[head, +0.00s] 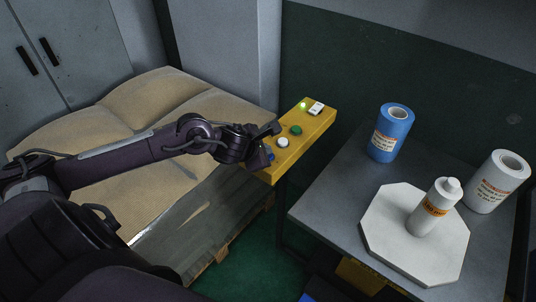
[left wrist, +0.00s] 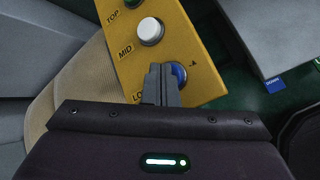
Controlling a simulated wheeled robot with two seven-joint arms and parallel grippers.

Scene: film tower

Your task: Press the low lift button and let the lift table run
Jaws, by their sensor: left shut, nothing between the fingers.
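A yellow button panel (head: 308,127) stands in the middle of the head view. It carries a green button (head: 296,131), a white button (head: 283,142) marked MID, and a blue button (head: 269,154) at the near end by partly hidden lettering starting "LO". My left gripper (head: 268,147) is shut and empty at the blue button. In the left wrist view its closed fingers (left wrist: 160,72) overlap the left part of the blue button (left wrist: 179,75); whether they touch it I cannot tell. A grey table (head: 318,207) stands right of the panel. My right gripper is out of view.
On the grey table stand a blue roll (head: 389,137), a white roll (head: 496,184) and a white bottle (head: 430,209) on an octagonal board (head: 384,222). Stacked tan sacks (head: 150,100) lie on a pallet at left. A small green light (head: 303,105) glows on the panel.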

